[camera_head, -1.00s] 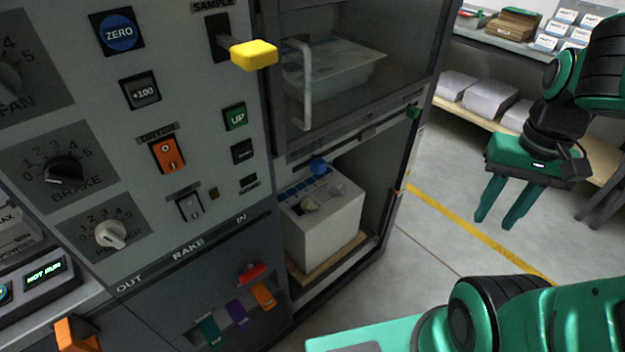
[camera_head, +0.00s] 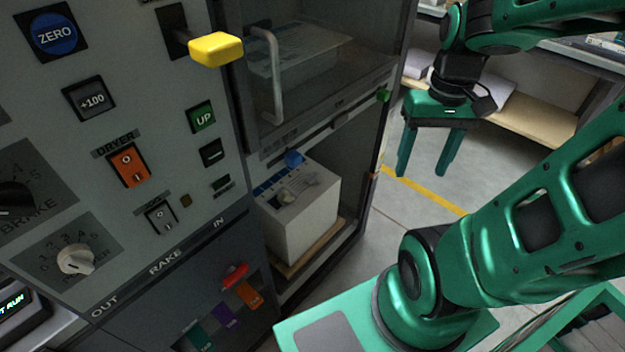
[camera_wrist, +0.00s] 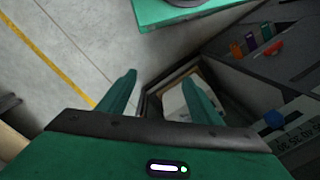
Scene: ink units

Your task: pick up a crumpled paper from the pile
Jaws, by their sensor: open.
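My gripper (camera_head: 426,160) hangs open and empty over the floor, to the right of the machine's open lower bay. Its two green fingers point down and stand well apart. In the wrist view the gripper (camera_wrist: 160,95) also shows open, with nothing between the fingers. In the wrist view the stack (camera_wrist: 173,103) is partly hidden by a finger. The gripper is apart from the stack and the papers.
The machine panel (camera_head: 110,200) fills the left, with a yellow handle (camera_head: 216,49) sticking out. A glass-fronted compartment (camera_head: 330,60) with a bar handle is above the bay. A wooden shelf (camera_head: 530,115) stands behind. The grey floor (camera_head: 375,240) between machine and arm is clear.

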